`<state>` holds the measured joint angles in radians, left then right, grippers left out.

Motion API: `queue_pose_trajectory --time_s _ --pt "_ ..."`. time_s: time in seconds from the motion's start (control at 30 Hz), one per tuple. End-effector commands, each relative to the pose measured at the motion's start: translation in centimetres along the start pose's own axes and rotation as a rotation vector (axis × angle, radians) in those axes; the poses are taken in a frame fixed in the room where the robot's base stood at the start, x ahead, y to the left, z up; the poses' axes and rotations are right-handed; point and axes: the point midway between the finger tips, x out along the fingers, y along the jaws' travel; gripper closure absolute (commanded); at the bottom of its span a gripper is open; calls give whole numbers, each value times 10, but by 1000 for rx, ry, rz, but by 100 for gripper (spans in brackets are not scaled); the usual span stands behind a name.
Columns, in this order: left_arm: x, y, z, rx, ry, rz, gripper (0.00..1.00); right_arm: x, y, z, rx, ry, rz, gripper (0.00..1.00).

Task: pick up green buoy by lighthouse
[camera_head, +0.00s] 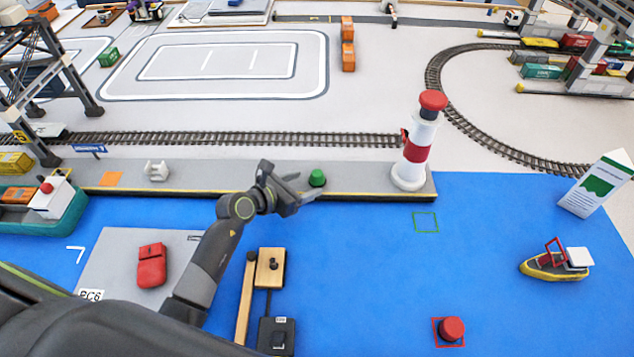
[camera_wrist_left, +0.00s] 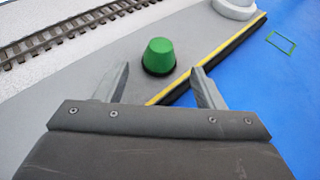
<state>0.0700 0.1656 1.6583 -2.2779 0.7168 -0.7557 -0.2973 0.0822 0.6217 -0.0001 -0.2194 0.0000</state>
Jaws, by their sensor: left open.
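The green buoy (camera_head: 317,178) stands upright on the grey quay, left of the red and white lighthouse (camera_head: 417,146). It also shows in the left wrist view (camera_wrist_left: 159,55), a little beyond and between the open fingertips. My left gripper (camera_head: 305,188) is open and empty, just left of the buoy and apart from it. In the left wrist view its two fingers (camera_wrist_left: 160,82) spread on either side below the buoy. The lighthouse base (camera_wrist_left: 235,7) is at the top right of that view. My right gripper is not in view.
The quay (camera_head: 230,178) has a yellow-striped edge above the blue water mat. A white bollard (camera_head: 157,171) stands left on it. A railway track (camera_head: 250,140) runs behind. A red buoy (camera_head: 451,329) and a yellow boat (camera_head: 555,262) are on the blue at right. A green square outline (camera_head: 425,222) is empty.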

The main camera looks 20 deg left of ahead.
Motion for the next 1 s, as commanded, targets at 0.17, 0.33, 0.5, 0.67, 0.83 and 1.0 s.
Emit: queue_pose_trajectory --time_s 0.17,0.33,0.5,0.67,0.83,1.0 --pt "26 0 -3 -1 -2 0 38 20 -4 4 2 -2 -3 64" --pt "34 1 -2 -1 1 1 38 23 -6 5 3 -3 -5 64" --pt "34 1 -1 -1 1 1 38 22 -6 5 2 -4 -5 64" --pt "33 1 -1 -1 1 1 53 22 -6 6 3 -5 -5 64" --pt "33 1 -1 -1 1 1 76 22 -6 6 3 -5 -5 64" --pt "33 1 0 -1 0 2 86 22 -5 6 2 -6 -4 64"
